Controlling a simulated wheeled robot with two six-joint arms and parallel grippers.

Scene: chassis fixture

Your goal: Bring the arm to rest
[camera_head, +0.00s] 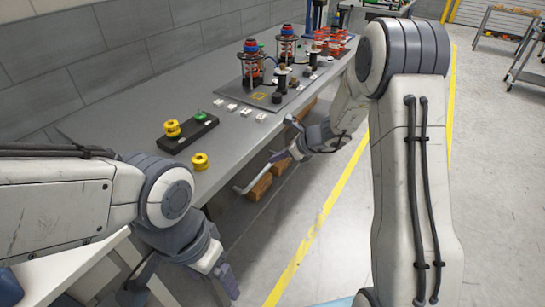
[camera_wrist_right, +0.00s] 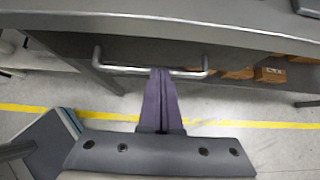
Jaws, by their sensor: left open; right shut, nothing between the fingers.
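My left gripper (camera_head: 185,282) hangs at the lower left of the head view, its two fingers spread apart and empty, beside the near end of the workbench. My right arm comes in from the right and bends down to my right gripper (camera_head: 294,146), low beside the bench's front edge. In the right wrist view its purple fingers (camera_wrist_right: 162,100) are closed together with nothing between them. Their tips overlap a silver drawer handle (camera_wrist_right: 120,69) in the picture; I cannot tell whether they touch it. The handle also shows in the head view (camera_head: 248,187).
Cardboard boxes (camera_head: 260,187) sit below.

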